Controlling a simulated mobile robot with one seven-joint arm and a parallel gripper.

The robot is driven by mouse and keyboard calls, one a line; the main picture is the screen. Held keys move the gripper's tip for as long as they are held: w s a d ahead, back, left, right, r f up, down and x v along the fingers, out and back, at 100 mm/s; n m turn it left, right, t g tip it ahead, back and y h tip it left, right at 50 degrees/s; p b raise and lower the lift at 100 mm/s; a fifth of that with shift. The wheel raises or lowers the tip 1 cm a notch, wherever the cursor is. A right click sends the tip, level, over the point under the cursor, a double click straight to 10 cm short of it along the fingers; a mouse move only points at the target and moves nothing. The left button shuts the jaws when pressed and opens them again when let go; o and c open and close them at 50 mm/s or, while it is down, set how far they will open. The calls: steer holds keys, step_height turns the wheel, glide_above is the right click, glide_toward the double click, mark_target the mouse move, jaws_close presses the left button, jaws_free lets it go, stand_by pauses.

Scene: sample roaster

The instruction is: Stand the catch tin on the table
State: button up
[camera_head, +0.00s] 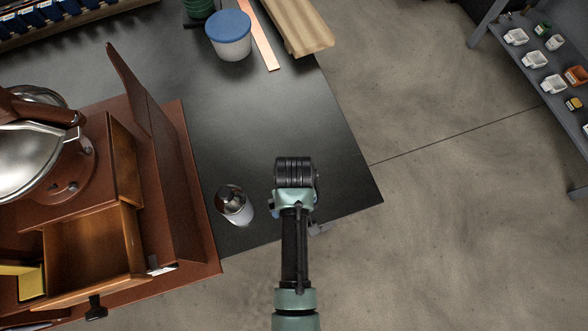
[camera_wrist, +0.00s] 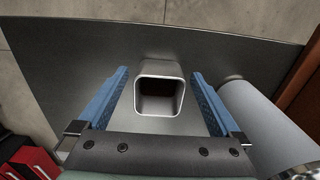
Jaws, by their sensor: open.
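In the wrist view the catch tin (camera_wrist: 160,67), a grey metal box with a rounded-square mouth and a dark inside, is on the black table. Its mouth faces the camera and it appears upright. My gripper (camera_wrist: 160,74) is open, with one blue finger on each side of the tin. I see gaps at both sides, so neither finger seems to touch it. In the head view my gripper (camera_head: 295,172) is over the table near its front right corner, seen from above. It hides the tin and its own fingers there.
A grey canister (camera_head: 236,206) stands just left of my gripper; it also shows in the wrist view (camera_wrist: 265,125). The brown roaster stand (camera_head: 190,225) is further left. A blue-lidded tub (camera_head: 229,40) stands at the back. The table (camera_head: 250,125) between is clear.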

steer(key=shift+r, duration=0.1)
step_height(320, 180, up, 12)
steer(key=p, duration=0.2)
steer(key=w+r+m+t, duration=0.1)
steer(key=w+r+t, duration=0.7)
steer(key=w+r, duration=0.8)
steer(key=w+r+m+t, duration=0.1)
steer(key=w+r+t, duration=0.15)
steer(key=r, duration=0.65)
steer(key=w+r+t, duration=0.1)
steer(key=r+t, duration=0.3)
steer(key=r, duration=0.5)
steer(key=s+r+t, duration=0.4)
steer(key=r, duration=0.6)
steer(key=s+r+m+t, duration=0.1)
steer(key=s+r+t, duration=0.3)
steer(key=r, duration=0.7)
steer(key=s+r+t, duration=0.5)
steer(key=s+r, duration=0.1)
steer(key=r, duration=0.5)
steer(key=shift+a+r+m, duration=0.2)
steer(key=shift+a+m, duration=0.05)
steer(key=shift+m, duration=0.05)
